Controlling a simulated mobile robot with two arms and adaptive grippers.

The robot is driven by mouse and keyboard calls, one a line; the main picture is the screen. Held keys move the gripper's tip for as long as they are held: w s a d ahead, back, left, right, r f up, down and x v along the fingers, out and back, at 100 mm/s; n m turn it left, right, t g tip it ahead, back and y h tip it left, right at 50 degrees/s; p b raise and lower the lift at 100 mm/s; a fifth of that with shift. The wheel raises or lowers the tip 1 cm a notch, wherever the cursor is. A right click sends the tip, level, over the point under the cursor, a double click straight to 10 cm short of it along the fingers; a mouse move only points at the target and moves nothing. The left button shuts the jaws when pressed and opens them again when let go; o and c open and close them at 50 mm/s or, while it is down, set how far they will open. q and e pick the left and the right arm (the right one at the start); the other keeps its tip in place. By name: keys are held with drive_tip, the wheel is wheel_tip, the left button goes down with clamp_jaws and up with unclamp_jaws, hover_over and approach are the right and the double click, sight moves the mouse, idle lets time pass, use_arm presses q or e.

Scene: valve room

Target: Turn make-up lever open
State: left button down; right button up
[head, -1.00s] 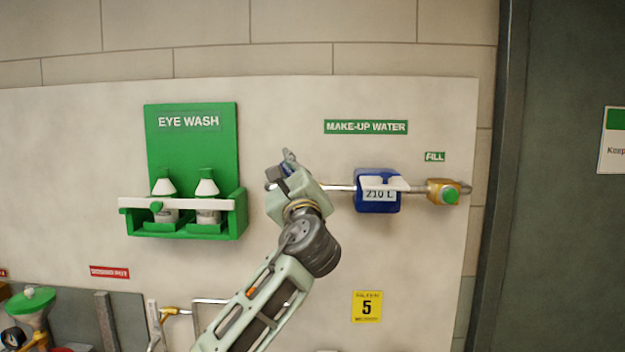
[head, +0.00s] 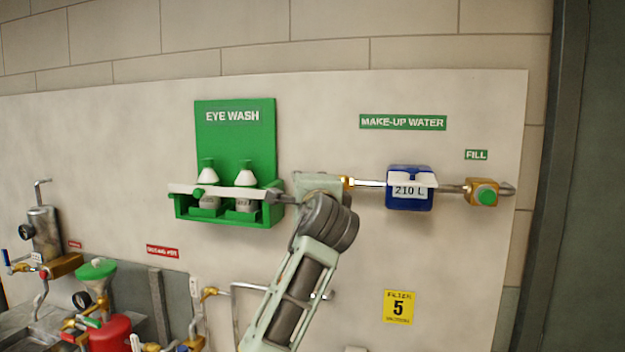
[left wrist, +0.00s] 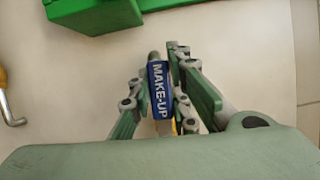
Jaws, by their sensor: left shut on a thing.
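The make-up lever (left wrist: 160,88) has a blue grip marked MAKE-UP. In the left wrist view it lies between the fingers of my left gripper (left wrist: 161,86), which is shut on it. In the head view my left gripper (head: 280,198) points left, in front of the pipe's left end and close to the right end of the eye wash tray. The gripper hides the lever there. A brass fitting (head: 347,183) shows just right of the gripper. My right gripper is not in view.
The pipe runs right to a blue meter (head: 408,202) reading 210 L and a brass fill valve (head: 482,192) with a green knob. The green eye wash station (head: 234,145) is close on the left. Other piping and a red vessel (head: 110,333) stand lower left.

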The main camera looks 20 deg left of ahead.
use_arm(q)
drive_tip(key=shift+f, duration=0.2)
drive_tip(key=shift+f+n, duration=0.15)
drive_tip(key=shift+n, duration=0.25)
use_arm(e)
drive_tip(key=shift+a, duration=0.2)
use_arm(q)
drive_tip(key=shift+f, duration=0.1)
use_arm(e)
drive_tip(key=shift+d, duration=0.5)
use_arm(q)
drive_tip(key=c, duration=1.6)
unclamp_jaws()
drive_tip(key=shift+g, duration=0.3)
drive_tip(key=shift+s, duration=0.1)
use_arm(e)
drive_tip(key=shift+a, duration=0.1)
use_arm(q)
drive_tip(key=v, duration=1.1)
drive_tip(key=shift+s+d, duration=0.15)
drive_tip(key=shift+s, duration=0.2)
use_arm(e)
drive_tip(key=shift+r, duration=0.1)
